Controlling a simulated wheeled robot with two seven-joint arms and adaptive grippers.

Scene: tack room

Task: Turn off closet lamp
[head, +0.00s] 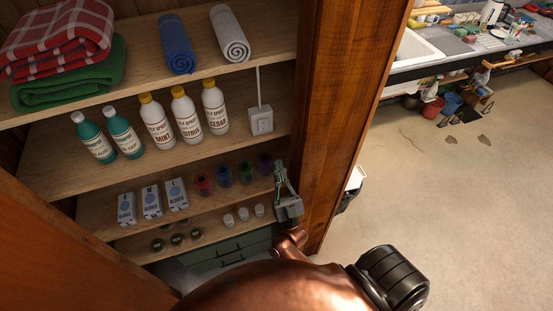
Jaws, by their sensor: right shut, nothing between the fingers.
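A white switch box (260,121) with a pale cord running up from it stands on the middle shelf, at the right end of the closet. The lamp itself is not in view. My right gripper (279,166) is shut and empty. Its fingers point up, below and slightly right of the switch box in the picture, and apart from it. It is in front of the lower shelf's right end, near the wooden side post. My left gripper is not in view.
White spray bottles (186,115) and green bottles (123,132) stand left of the switch box. Rolled towels (230,35) and folded blankets (62,50) lie above. Glove boxes (151,198) and coloured rolls (224,175) stand below. The wooden post (337,110) borders the right side; open floor (450,200) lies beyond.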

